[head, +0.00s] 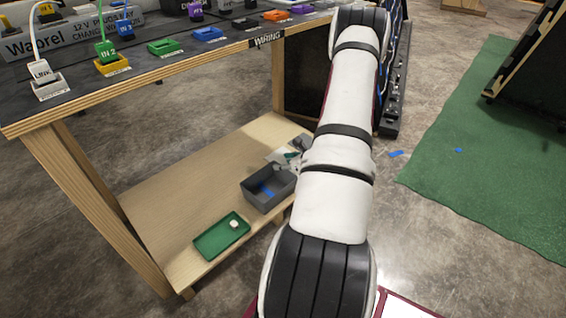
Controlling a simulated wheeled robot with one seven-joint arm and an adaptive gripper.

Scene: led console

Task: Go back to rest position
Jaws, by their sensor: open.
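My white and black arm runs from the bottom centre of the head view up to a black joint near the top edge. I cannot make out my gripper; the arm may hide it. The console is a wooden bench with a dark top (215,48), at the upper left. On it sit a white plug marked LINK (42,72) with a white cable, a green plug marked IN 2 (106,50) with a green cable, and a blue plug (125,28). Green, blue and orange sockets line its front edge.
A lower wooden shelf (165,195) holds a grey bin (252,199) with something blue inside and a green tray (203,248) with a small white item. Small grey pieces lie beside my arm. A green mat (480,150) and open concrete floor are at the right.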

